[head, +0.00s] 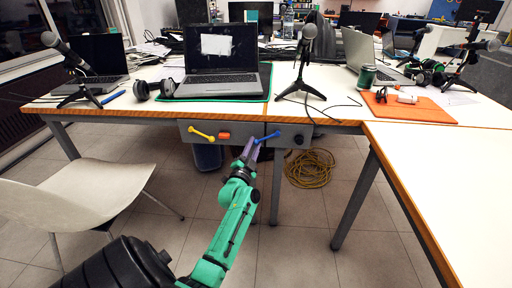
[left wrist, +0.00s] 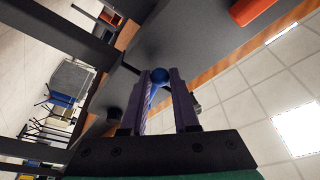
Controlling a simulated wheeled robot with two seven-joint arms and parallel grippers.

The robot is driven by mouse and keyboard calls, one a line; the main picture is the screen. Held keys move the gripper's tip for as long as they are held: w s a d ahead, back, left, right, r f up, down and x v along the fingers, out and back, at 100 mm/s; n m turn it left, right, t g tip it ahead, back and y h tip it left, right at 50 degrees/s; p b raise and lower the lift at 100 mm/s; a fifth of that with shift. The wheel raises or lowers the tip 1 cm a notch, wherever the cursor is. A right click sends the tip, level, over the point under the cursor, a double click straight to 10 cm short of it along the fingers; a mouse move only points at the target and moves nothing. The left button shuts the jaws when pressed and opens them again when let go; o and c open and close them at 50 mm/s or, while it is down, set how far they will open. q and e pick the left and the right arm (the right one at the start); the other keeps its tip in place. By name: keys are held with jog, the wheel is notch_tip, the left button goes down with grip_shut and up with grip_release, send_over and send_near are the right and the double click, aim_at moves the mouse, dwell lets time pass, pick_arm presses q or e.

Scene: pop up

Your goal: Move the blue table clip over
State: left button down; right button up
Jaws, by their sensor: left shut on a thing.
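The blue table clip (head: 268,137) is a short blue bar on the grey panel under the table's front edge. My left gripper (head: 250,148) reaches up to its lower left end and is shut on it. In the left wrist view, the clip's round blue end (left wrist: 161,76) shows between the tips of the two purple fingers (left wrist: 161,84). The rest of the clip is hidden in that view. My right gripper is not in view.
A yellow clip (head: 201,133) and an orange block (head: 224,135) sit on the same panel to the left. A dark knob (head: 299,140) is to the right. Table legs, a white chair (head: 75,200) and a coiled yellow cable (head: 310,168) stand around open floor.

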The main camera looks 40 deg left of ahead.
pick_arm(q)
jog(key=shift+r, duration=0.2)
jog(key=shift+s+a+r+p, duration=0.1)
jog(key=shift+a+r+p, duration=0.05)
jog(key=shift+r+p, duration=0.5)
jog(key=shift+s+a+r+p, duration=0.1)
jog(key=shift+r+p, duration=0.5)
jog(key=shift+f, duration=0.1)
jog(key=c, duration=0.6)
grip_release()
jog(key=shift+o, duration=0.2)
